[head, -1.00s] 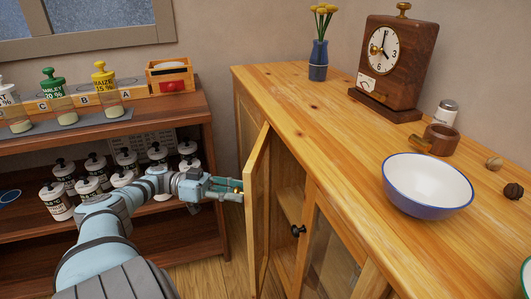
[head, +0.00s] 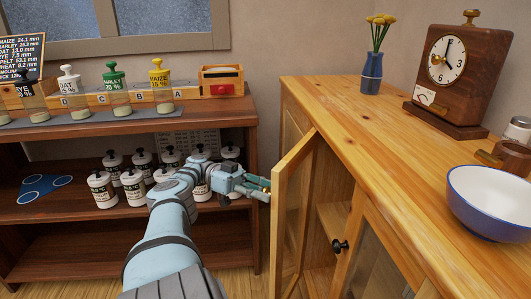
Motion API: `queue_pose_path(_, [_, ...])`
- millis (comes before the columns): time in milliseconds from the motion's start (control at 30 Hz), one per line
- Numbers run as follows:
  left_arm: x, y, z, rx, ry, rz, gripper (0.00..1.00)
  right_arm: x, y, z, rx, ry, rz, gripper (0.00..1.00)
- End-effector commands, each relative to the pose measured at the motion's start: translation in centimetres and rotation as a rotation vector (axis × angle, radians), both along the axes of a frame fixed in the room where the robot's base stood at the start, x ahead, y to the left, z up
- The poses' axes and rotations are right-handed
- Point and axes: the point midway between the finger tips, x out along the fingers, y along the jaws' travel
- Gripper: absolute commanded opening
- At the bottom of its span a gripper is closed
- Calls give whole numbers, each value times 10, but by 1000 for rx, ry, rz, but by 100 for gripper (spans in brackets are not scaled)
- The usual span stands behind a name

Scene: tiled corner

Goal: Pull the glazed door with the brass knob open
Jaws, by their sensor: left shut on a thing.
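The glazed door (head: 278,240) is a light wood frame with a glass pane. It stands open, swung out from the front of the wooden cabinet, and a dark gap with a shelf shows behind it. My left gripper (head: 262,188) is at the door's outer face near its free edge, shut on the knob. The brass knob is mostly hidden between the fingers. A neighbouring glazed door (head: 372,275) with a dark knob (head: 339,246) is shut. My right gripper is not in view.
The cabinet top (head: 375,150) holds a blue vase (head: 371,75), a wooden clock (head: 458,75), a brown mug (head: 508,157) and a bowl (head: 495,205). A brown shelf unit (head: 225,120) with several labelled bottles stands left of the door, close behind my gripper.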

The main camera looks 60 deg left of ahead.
Motion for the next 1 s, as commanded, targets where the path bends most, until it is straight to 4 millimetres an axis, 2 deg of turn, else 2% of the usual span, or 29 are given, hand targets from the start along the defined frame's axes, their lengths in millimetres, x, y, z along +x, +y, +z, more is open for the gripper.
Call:
queue_pose_path(33, [-1,-1,-2,-1,5,-5,0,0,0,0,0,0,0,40])
queue_pose_path(67, [-1,-1,-2,-1,5,-5,29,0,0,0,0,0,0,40])
queue_pose_path(200, [-1,-1,-2,0,4,-4,48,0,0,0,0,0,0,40])
queue_pose_path(400, [-1,-1,-1,-1,2,-2,48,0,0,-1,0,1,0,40])
queue_pose_path(567, [0,0,9,0,1,-2,24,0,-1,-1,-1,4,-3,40])
queue_pose_path(667, [0,-1,37,-1,0,-3,8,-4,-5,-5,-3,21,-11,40])
queue_pose_path(700, [-1,-1,52,0,-1,-5,2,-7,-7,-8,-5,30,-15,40])
queue_pose_path(733, [-1,-1,64,-1,-2,-5,0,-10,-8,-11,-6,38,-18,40])
queue_pose_path(800, [-1,-1,88,-1,-2,-5,0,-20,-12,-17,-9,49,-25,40])
queue_pose_path(1000, [0,-1,132,-1,0,-3,0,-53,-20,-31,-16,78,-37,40])
